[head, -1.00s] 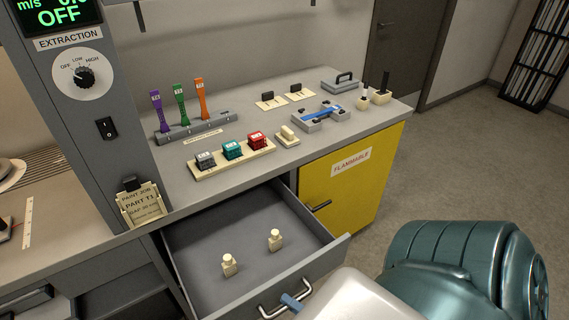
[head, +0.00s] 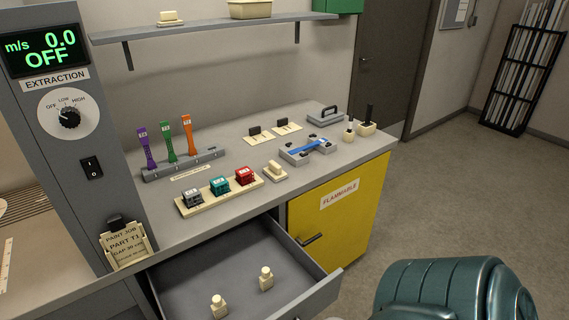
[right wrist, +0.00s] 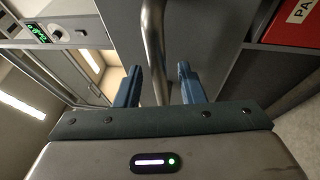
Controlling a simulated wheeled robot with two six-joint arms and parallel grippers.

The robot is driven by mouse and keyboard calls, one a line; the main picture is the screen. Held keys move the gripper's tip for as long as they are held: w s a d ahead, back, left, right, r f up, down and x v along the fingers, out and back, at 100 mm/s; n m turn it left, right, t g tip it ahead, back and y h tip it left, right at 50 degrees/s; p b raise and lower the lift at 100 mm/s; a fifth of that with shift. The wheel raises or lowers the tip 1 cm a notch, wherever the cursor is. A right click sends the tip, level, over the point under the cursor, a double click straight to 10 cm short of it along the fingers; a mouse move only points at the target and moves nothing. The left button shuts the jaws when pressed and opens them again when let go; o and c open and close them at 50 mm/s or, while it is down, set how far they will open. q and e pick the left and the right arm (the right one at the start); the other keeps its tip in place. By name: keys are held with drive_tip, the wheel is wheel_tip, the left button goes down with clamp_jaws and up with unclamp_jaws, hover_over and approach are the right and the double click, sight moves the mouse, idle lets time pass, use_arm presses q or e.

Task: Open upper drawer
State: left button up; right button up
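The upper drawer (head: 318,297), grey, stands pulled out below the worktop, left of the yellow cabinet. Two small cream bottle-shaped pieces, a nearer one (head: 218,306) and a farther one (head: 266,278), stand upright inside. The drawer's handle is almost wholly below the head view's lower edge. In the right wrist view, my right gripper (right wrist: 160,84) has its two blue fingers apart, with a metal handle bar (right wrist: 153,45) between them. A gap shows between the bar and the right-hand finger. My left gripper is in neither view.
The yellow cabinet (head: 345,215) marked FLAMMABLE stands right of the drawer. The worktop (head: 240,215) holds coloured tools, small blocks and a blue-and-grey fixture (head: 308,151). A wall shelf (head: 215,28) hangs above. Open floor lies to the right.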

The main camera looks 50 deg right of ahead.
drive_tip(key=b+v, duration=0.2)
drive_tip(key=v, duration=0.7)
drive_tip(key=shift+s, duration=0.3)
drive_tip(key=shift+f, duration=0.1)
